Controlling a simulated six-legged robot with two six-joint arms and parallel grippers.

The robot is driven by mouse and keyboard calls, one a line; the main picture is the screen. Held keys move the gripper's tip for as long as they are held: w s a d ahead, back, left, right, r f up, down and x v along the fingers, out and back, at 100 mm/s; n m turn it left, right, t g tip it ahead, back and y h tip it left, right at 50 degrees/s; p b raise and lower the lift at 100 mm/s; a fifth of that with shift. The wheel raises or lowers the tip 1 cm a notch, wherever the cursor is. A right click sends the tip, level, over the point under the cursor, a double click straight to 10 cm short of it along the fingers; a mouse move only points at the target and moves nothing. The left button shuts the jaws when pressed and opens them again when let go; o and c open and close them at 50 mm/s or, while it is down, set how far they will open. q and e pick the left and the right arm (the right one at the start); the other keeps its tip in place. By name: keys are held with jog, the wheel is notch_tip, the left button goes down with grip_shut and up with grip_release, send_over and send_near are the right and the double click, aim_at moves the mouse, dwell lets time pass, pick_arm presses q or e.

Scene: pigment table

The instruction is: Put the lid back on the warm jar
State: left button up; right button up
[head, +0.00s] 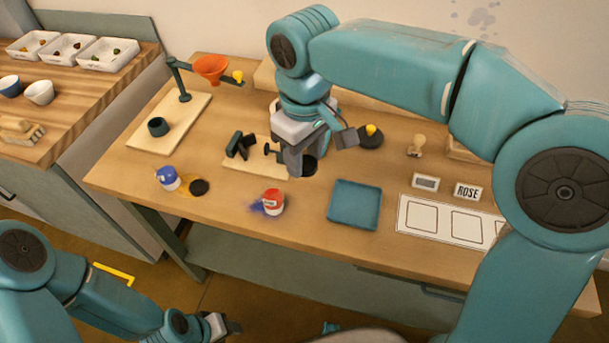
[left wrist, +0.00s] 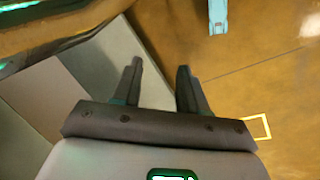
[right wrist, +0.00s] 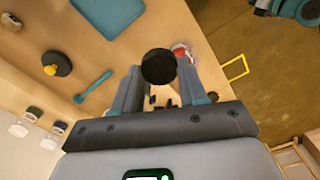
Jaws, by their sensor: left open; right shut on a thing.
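A black round lid (head: 309,166) is held between the fingertips of my right gripper (head: 302,170), above the table. The lid shows as a dark disc in the right wrist view (right wrist: 158,66). A red and white jar (head: 273,202) stands upright just front-left of the held lid in the head view, with purple powder beside it. It is partly hidden behind the lid in the right wrist view (right wrist: 182,50). A blue and white jar (head: 168,178) stands further left, with orange powder and a black disc (head: 199,187) beside it. My left gripper (left wrist: 160,78) is open and empty, over the floor.
A blue tray (head: 355,204) lies right of the red jar. Further right are a ROSE label (head: 467,192) and a white card with outlined squares (head: 440,220). A yellow-knobbed dark object (head: 370,136) sits behind the tray.

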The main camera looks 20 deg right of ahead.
aim_at(304, 162)
jog(key=shift+r, duration=2)
